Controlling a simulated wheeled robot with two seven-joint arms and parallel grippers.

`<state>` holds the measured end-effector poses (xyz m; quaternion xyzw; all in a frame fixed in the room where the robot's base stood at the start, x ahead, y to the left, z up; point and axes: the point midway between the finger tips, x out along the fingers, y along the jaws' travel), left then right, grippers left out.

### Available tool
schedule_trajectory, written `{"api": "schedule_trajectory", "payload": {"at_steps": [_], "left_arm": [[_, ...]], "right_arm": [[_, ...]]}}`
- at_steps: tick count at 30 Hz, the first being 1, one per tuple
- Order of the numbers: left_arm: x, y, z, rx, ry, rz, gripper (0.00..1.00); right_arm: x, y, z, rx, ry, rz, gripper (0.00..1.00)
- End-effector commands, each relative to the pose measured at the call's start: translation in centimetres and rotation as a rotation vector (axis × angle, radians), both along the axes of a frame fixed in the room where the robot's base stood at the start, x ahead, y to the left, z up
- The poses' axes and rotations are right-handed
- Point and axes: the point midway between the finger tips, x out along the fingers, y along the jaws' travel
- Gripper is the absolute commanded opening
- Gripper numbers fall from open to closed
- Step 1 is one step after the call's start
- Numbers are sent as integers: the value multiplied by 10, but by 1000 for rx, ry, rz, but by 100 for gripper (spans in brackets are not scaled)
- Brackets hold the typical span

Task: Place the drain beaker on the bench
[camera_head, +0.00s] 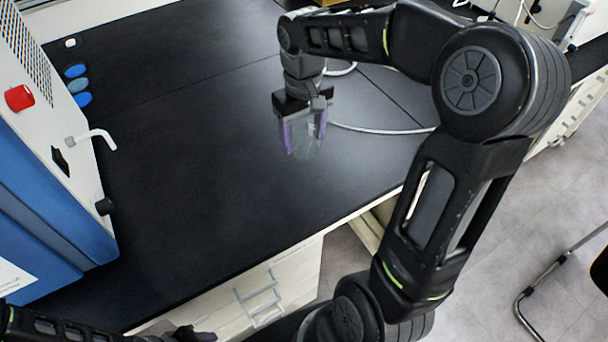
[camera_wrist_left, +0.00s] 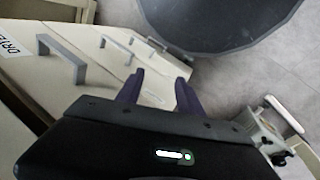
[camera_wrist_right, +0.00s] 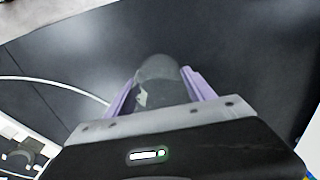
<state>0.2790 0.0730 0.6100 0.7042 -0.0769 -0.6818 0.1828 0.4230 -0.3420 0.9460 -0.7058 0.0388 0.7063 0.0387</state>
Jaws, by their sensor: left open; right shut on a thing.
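The drain beaker (camera_head: 307,143) is a clear, see-through vessel over the black bench (camera_head: 215,170). My right gripper (camera_head: 302,135) is shut on it, with purple fingers on both sides and pointing down. In the right wrist view the beaker (camera_wrist_right: 158,78) shows between the fingers of the right gripper (camera_wrist_right: 160,92). I cannot tell whether its base touches the bench top. My left gripper (camera_wrist_left: 158,90) is open and empty, low in front of the cabinet drawers in the left wrist view. In the head view it is only partly in frame at the bottom left.
A blue and white machine (camera_head: 50,165) with a red knob (camera_head: 19,98) and a white spout (camera_head: 92,138) stands at the left. A white cable (camera_head: 375,130) lies behind the right gripper. The bench middle is clear. Drawers (camera_head: 262,298) are below its front edge.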

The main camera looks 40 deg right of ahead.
Motion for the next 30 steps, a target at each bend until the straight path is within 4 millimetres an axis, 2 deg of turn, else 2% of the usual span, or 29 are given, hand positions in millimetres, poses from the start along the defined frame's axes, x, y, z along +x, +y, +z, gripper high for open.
{"api": "schedule_trajectory", "payload": {"at_steps": [5,12,15,25,30], "left_arm": [[0,0,1,0,0,0,44],[0,0,3,0,0,0,44],[0,0,3,0,0,0,44],[0,0,3,0,1,0,44],[0,0,5,0,1,0,44]], "right_arm": [[0,0,-9,0,2,-1,19],[-1,0,-50,1,4,-1,19],[0,0,-61,0,2,-1,19],[0,0,-64,0,0,-2,19],[-1,0,-83,0,4,-2,19]]}}
